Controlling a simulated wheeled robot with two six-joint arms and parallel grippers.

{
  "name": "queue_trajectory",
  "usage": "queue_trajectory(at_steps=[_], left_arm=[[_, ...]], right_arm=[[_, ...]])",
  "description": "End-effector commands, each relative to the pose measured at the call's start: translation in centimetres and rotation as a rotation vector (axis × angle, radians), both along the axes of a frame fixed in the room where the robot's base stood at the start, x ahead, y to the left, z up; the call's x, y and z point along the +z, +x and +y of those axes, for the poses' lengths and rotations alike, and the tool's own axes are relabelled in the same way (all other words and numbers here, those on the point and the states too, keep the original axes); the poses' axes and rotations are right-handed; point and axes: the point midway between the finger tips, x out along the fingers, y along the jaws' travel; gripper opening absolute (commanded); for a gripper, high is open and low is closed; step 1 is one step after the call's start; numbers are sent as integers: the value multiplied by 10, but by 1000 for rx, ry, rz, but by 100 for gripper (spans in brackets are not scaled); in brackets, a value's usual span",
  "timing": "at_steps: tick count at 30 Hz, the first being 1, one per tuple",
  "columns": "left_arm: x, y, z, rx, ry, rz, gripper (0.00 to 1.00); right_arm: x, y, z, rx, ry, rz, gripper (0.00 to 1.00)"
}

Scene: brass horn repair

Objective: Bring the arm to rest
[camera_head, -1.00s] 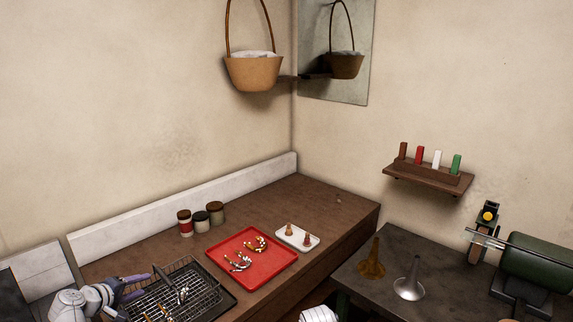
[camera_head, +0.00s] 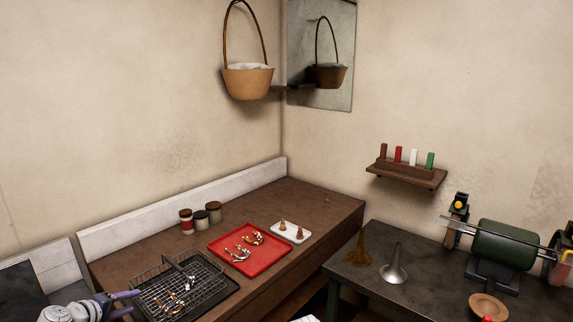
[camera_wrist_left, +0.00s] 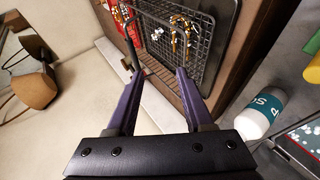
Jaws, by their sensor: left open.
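My left gripper (camera_head: 133,303) shows at the lower left of the head view, by the near left side of the wire basket (camera_head: 222,283). It is open and empty. In the left wrist view its two purple fingers (camera_wrist_left: 160,73) stand apart with nothing between them, and the wire basket (camera_wrist_left: 152,42) lies beyond the tips. Brass and silver parts (camera_head: 173,300) lie in the basket. Most of my left arm is cut off by the frame. My right gripper is not in view.
A red tray (camera_head: 245,269) with horn parts, a white tray (camera_head: 288,238) and several jars (camera_head: 200,219) stand on the wooden bench (camera_head: 300,198). The dark bench (camera_head: 350,275) at right holds two cones, a green machine (camera_head: 500,248) and a wooden bowl (camera_head: 489,305). A hanging basket (camera_head: 248,83) is above.

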Motion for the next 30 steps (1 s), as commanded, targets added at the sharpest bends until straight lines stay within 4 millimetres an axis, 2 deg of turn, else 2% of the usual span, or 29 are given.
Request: queue_trajectory(at_steps=[8, 14, 17, 22, 24, 27, 30], left_arm=[[-17, 4, -44, -102, 43, 58, 52], [-39, 3, -98, -234, 103, 132, 52], [-53, -2, -133, -321, 148, 180, 52], [-85, -22, -210, -530, 267, 295, 52], [-101, -38, -246, -637, 338, 355, 52], [-121, -65, -289, -783, 449, 439, 52], [-137, -94, -323, -918, 566, 515, 52]], right_arm=[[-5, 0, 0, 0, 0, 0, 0], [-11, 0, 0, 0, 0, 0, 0], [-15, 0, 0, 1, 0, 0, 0], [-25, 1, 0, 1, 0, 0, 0], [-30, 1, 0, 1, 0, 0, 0], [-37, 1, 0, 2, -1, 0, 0], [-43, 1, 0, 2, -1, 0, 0]])
